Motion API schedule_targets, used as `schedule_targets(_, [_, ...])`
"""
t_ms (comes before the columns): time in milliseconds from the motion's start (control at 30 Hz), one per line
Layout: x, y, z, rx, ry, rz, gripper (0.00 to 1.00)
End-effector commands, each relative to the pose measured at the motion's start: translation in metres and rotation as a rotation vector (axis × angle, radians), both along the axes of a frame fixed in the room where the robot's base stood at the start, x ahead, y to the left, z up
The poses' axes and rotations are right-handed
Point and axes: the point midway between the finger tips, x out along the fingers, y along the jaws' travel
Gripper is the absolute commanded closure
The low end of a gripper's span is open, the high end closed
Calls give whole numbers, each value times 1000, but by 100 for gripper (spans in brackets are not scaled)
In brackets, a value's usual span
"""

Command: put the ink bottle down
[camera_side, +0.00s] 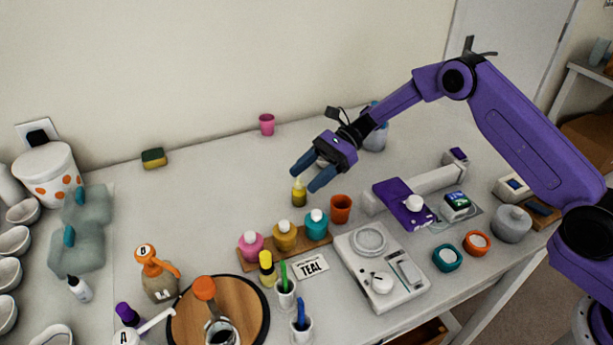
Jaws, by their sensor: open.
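Three ink bottles, pink (250,244), mustard (285,236) and teal (316,223), stand upright in a row on a wooden rack (268,254). A small yellow bottle with a pale tip (299,195) stands upright on the table behind the rack. My gripper (306,181) is open, its two blue fingers pointing down and left at this yellow bottle. The bottle's tip shows between or just beyond the fingertips; I cannot tell if either finger touches it.
An orange cup (340,208) stands close right of the yellow bottle. A scale with a dish (382,270) is front right, and a purple device (402,200) is behind it. A pink cup (266,124) is at the back. The table left of the gripper is clear.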

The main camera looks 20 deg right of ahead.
Motion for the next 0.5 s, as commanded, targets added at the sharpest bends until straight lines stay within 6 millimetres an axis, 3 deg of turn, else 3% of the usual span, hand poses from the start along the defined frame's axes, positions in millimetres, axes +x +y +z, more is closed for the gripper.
schedule_targets(500, [21,-85,36,1,-3,-3,42])
